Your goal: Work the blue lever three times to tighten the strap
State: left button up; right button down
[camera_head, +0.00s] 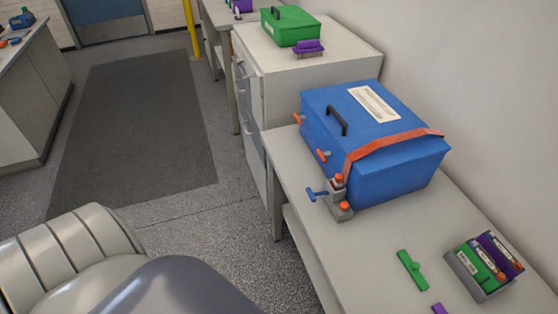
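A blue lever (313,194) sticks out to the left from a small grey ratchet device (341,208) with orange knobs, at the near left corner of a blue box. The orange strap (385,148) runs over the lid of the blue box (405,181) and down its near left side to the device. The strap looks flat on the lid; its tension cannot be told. Neither of my grippers is in view.
The box stands on a light bench (365,247). Nearer on the bench are a green tool (411,269), a small purple piece (439,309) and a grey tray (464,277) of green and purple items. Behind is a cabinet (340,62) with a green case (290,26) and purple brush (309,47). Open floor lies left.

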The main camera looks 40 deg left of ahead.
aim_at(312, 194)
jog(key=u, duration=0.85)
